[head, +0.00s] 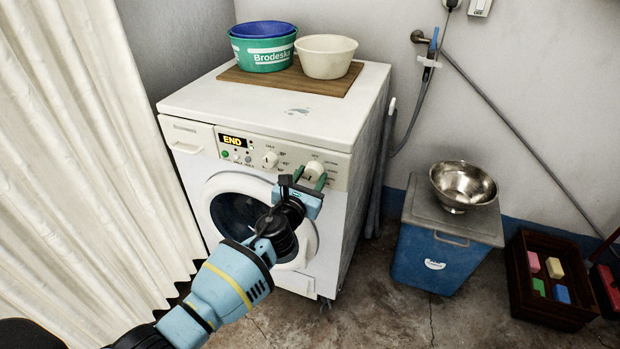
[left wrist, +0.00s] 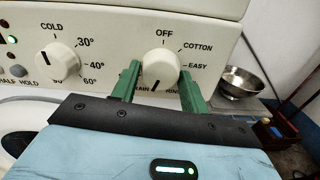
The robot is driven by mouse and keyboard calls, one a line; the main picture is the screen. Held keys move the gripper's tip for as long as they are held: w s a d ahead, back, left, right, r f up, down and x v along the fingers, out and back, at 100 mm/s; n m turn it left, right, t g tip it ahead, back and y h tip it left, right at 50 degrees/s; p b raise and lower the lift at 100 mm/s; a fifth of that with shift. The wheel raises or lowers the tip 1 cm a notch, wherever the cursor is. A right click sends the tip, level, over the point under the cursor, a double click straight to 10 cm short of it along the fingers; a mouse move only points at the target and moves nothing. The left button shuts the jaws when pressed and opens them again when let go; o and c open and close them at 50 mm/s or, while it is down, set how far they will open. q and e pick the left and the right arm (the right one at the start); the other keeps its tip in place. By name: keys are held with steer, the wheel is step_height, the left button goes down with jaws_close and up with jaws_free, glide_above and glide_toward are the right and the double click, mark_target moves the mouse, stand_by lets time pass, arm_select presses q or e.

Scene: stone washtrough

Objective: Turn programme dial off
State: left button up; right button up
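The programme dial (head: 314,169) is a round cream knob at the right of the washing machine's front panel. In the left wrist view the dial (left wrist: 160,68) has its dark mark pointing down, between the part-hidden drain and rinse labels; OFF is printed above it. My left gripper (head: 309,177) is at the panel. In the left wrist view its green fingers (left wrist: 160,80) stand on either side of the dial, very close to it; I cannot tell whether they press on it. My right gripper is not in view.
A display (head: 233,140) reads END. A temperature dial (left wrist: 58,62) is left of the programme dial. Basins (head: 327,56) stand on a board on the machine. A blue bin (head: 430,260) with a steel bowl (head: 463,184) stands to the right; a pale curtain (head: 80,150) hangs left.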

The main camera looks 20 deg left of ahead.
arm_select(q)
steer(key=c, duration=0.5)
